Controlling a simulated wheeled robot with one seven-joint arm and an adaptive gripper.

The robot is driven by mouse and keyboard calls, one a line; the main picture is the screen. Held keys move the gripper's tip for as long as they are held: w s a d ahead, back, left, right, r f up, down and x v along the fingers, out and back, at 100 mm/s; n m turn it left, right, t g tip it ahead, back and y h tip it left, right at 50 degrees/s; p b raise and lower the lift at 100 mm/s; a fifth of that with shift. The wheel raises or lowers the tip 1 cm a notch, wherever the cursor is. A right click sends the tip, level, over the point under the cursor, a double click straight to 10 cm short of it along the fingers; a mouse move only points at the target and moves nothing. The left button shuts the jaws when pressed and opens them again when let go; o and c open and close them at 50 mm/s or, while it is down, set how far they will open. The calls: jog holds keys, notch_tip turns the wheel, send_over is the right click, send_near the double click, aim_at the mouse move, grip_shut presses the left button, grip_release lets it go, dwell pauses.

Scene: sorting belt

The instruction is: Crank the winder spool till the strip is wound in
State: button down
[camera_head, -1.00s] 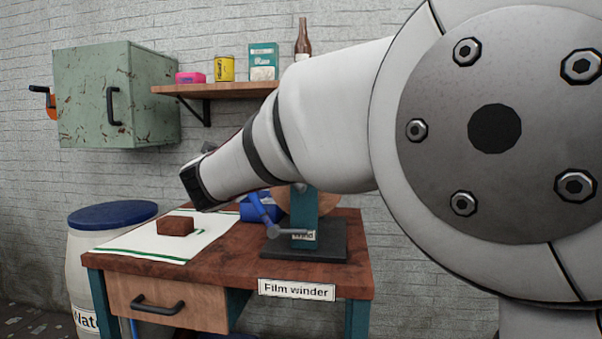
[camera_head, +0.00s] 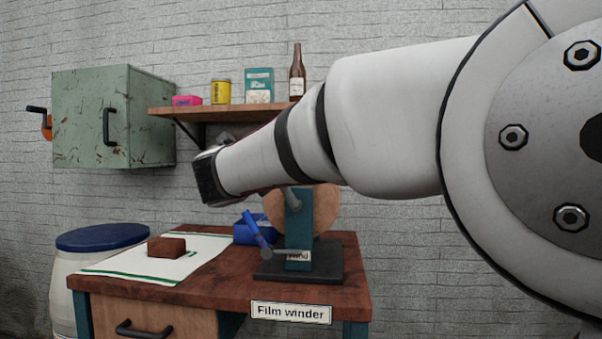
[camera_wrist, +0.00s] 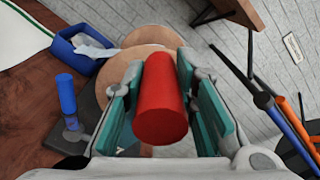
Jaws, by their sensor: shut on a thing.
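The winder has a teal stand (camera_head: 298,225) on a dark base with a tan round spool (camera_head: 324,208) behind it; the spool also shows in the wrist view (camera_wrist: 125,55). A blue-handled lever (camera_head: 257,229) sticks up at its left side. My gripper (camera_wrist: 165,100) is shut on a red cylindrical grip (camera_wrist: 160,112) between teal pads, in front of the spool. How the grip joins the winder is hidden. In the head view my arm covers the grip. The white strip with green edges (camera_head: 120,264) lies flat on the bench, a brown block (camera_head: 167,246) on it.
A blue bin (camera_head: 250,234) stands beside the winder. A wooden shelf (camera_head: 225,114) with a bottle and boxes hangs above, right of a green cabinet (camera_head: 90,120). A barrel with a blue lid (camera_head: 103,236) stands left of the bench.

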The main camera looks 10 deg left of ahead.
jog(key=shift+d, duration=0.1)
dwell(0.3)
jog(key=c, duration=1.3)
grip_release()
jog(key=shift+r, duration=0.1)
jog(key=s, duration=1.2)
jog(key=shift+a, duration=0.2)
